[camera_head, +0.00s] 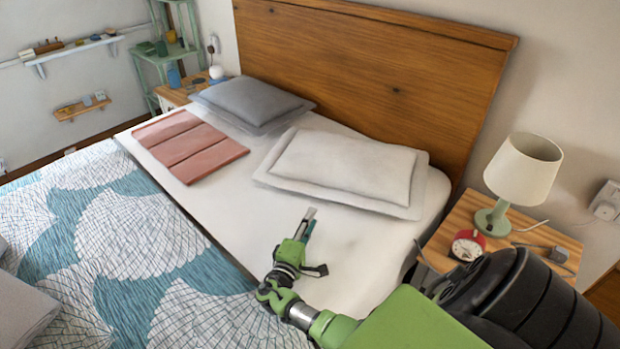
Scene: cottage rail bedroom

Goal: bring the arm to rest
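My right arm (410,318), green and black, comes in from the lower right and reaches over the bed. My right gripper (309,222) is above the white sheet (235,215), in front of the white pillow (345,168). Its fingers are seen nearly edge-on, so the gap between them cannot be judged. No object shows clearly between them. My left gripper is not in view.
A nightstand (463,216) at right bears a lamp (522,172) and a red clock (467,246), close to my arm. A wooden headboard (375,75) stands behind the bed. A grey pillow (250,103), folded pink cloth (190,146) and patterned cover (120,245) lie on the bed.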

